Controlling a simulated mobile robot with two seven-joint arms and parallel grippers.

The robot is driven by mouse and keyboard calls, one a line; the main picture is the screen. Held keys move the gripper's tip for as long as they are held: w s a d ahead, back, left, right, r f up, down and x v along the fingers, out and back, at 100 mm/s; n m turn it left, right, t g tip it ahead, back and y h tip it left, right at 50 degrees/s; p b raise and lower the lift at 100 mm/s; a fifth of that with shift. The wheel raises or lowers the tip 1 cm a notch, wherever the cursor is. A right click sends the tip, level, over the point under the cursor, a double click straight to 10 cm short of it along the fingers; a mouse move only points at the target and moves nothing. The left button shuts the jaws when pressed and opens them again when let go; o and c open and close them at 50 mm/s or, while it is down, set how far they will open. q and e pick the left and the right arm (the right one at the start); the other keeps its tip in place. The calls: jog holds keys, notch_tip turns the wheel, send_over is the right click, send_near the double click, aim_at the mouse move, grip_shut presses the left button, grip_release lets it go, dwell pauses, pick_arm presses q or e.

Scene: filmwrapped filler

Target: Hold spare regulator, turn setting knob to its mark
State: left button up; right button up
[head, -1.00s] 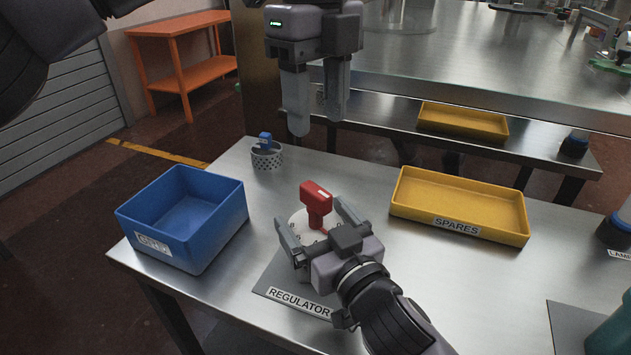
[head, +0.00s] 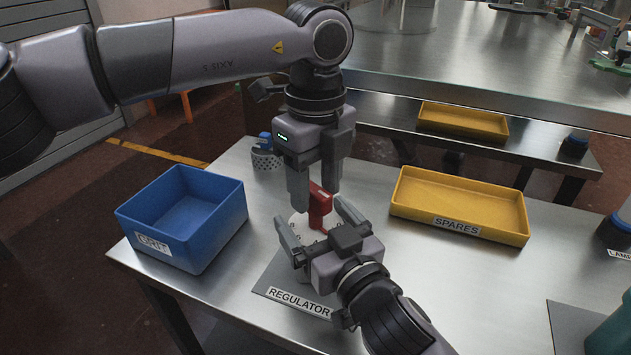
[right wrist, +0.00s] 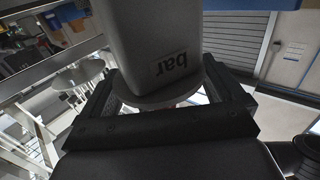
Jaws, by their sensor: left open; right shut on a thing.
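The spare regulator has a red setting knob (head: 321,207) with a T-shaped handle above a pale round dial (head: 299,223). My right gripper (head: 311,214) is shut on the regulator's body, over the grey mat (head: 268,279) labelled REGULATOR. In the right wrist view a grey body (right wrist: 155,45) marked "bar" sits between the fingers. My left gripper (head: 315,196) is open, pointing down at the red knob, its fingers around or just in front of the handle. They hide part of it; contact cannot be told. The dial's setting mark is too small to read.
A blue bin (head: 221,224) labelled GRIT stands left. A yellow tray (head: 485,222) labelled SPARES lies right. A perforated cup (head: 265,162) with a blue item stands behind my left gripper. Another yellow tray (head: 462,119) is on a shelf behind. The table between mat and SPARES tray is clear.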

pick_arm(q)
grip_shut()
dwell(0.3)
jog(key=m, duration=0.3)
jog(key=shift+m, duration=0.4)
jog(key=m, duration=0.4)
jog(key=shift+m, duration=0.3)
jog(key=m, duration=0.4)
jog(key=shift+m, duration=0.3)
pick_arm(e)
jog(key=shift+w, duration=0.1)
pick_arm(q)
jog(key=shift+m, duration=2.1)
pick_arm(e)
jog(key=shift+f, duration=0.1)
